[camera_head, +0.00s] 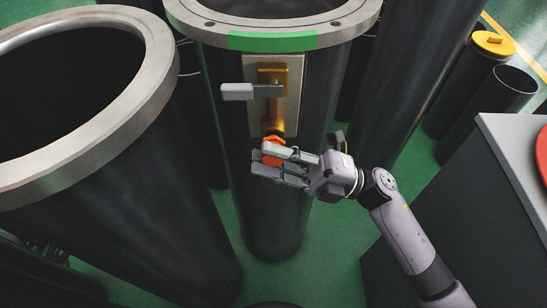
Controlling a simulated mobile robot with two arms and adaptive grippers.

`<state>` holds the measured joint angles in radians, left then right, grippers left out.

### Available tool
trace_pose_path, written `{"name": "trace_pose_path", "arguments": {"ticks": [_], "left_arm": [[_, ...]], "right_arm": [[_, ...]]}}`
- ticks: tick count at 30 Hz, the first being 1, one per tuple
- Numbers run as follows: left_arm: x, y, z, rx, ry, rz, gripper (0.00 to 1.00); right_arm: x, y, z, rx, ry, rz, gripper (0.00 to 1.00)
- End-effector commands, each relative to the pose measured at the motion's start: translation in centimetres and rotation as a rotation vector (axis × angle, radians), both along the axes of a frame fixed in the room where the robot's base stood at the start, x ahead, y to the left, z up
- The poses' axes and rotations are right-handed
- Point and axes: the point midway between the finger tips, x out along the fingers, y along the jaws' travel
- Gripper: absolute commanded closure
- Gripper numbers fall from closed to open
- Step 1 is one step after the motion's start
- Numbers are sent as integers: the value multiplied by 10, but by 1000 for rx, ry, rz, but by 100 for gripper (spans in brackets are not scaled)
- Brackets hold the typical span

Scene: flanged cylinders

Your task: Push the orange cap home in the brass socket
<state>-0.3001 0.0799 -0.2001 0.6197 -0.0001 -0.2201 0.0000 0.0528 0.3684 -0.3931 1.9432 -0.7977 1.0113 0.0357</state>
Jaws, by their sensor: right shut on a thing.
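The orange cap (271,160) is between the fingers of my right gripper (268,164), which is shut on it from the right. The fingers hide part of the cap. The brass socket (274,122) is the lower end of a brass fitting on a plate on the middle dark cylinder. The cap is directly below the socket, close to its mouth. I cannot tell whether they touch or how far the cap is in. My left gripper is not in view.
A grey lever (238,91) sticks out left from the plate (291,75), above my gripper. The middle cylinder's flange (205,30) has a green band. A large open cylinder (160,70) stands at left. A grey-topped cabinet (510,140) stands at right.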

Motion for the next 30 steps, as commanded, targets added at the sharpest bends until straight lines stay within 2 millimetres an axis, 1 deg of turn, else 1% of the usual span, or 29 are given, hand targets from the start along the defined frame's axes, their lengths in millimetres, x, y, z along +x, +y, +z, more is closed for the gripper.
{"name": "trace_pose_path", "arguments": {"ticks": [19,26,27,30], "left_arm": [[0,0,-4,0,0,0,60],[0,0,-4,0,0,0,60],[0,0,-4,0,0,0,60],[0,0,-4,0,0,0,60]], "right_arm": [[13,0,0,0,-1,0,96],[13,0,0,0,-1,0,96],[13,0,0,0,-1,0,77],[13,0,0,0,-1,0,70]]}}
